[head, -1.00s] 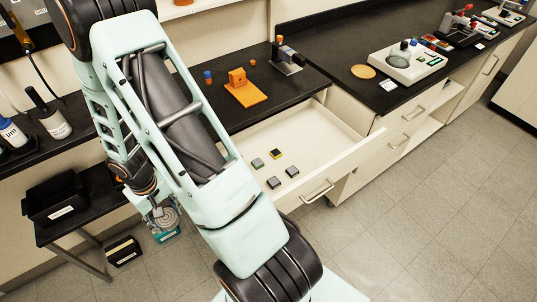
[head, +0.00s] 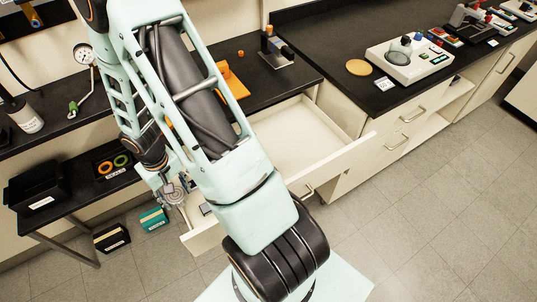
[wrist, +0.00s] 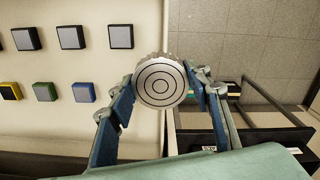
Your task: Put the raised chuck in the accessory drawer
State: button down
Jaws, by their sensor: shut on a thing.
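My gripper (wrist: 167,82) is shut on the raised chuck (wrist: 160,80), a round silver disc with concentric rings and a ridged rim. In the wrist view the chuck overlaps the edge of the open accessory drawer (wrist: 65,62), with the drawer floor to its left and the room floor to its right. In the head view the chuck (head: 176,193) shows small beside the drawer's left end, partly hidden by my arm. The open pale drawer (head: 345,163) extends behind my arm. The chuck's height above the drawer is hard to tell.
Several square grey-topped blocks (wrist: 71,37) lie in the drawer; bare drawer floor surrounds them. A teal box (head: 153,218) and a black box (head: 112,238) stand at lower left. An orange bracket (head: 233,80) sits on the black counter (head: 290,75).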

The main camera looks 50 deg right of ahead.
aim_at(300, 143)
jog(key=k+l, duration=0.1)
jog(key=l, duration=1.1)
jog(key=k+l, duration=0.15)
jog(key=l, duration=0.45)
